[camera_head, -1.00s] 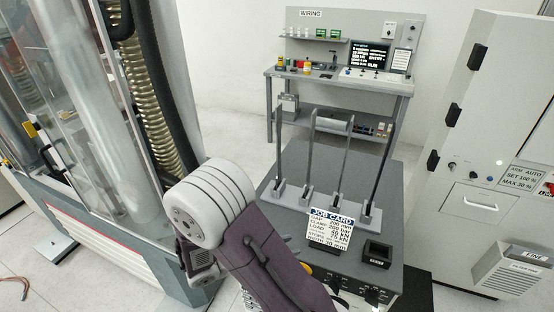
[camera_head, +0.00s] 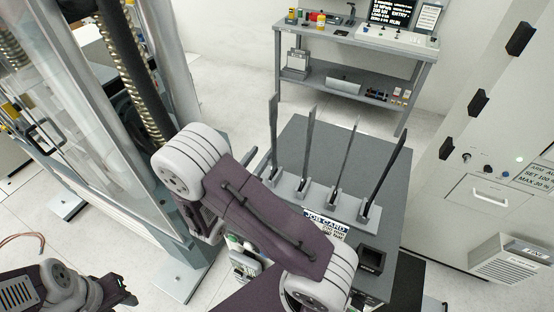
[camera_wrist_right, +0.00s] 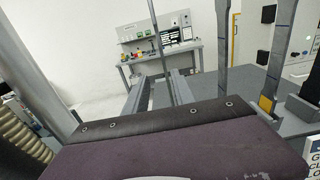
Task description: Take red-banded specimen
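Several thin grey bar specimens stand upright in a row in a rack (camera_head: 322,199) on the grey cart: the leftmost (camera_head: 273,135), a second (camera_head: 309,138), a third (camera_head: 345,160) and the rightmost (camera_head: 388,165). I make out no red band on any. In the right wrist view, tall bars (camera_wrist_right: 225,45) rise beyond my purple arm cover, and a yellow patch shows low by one.
A job card (camera_head: 325,224) and a small black box (camera_head: 371,259) are on the cart in front of the rack. A tall machine with a clear guard (camera_head: 110,100) stands left. A workbench (camera_head: 355,38) is behind, and a grey cabinet (camera_head: 490,130) stands right.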

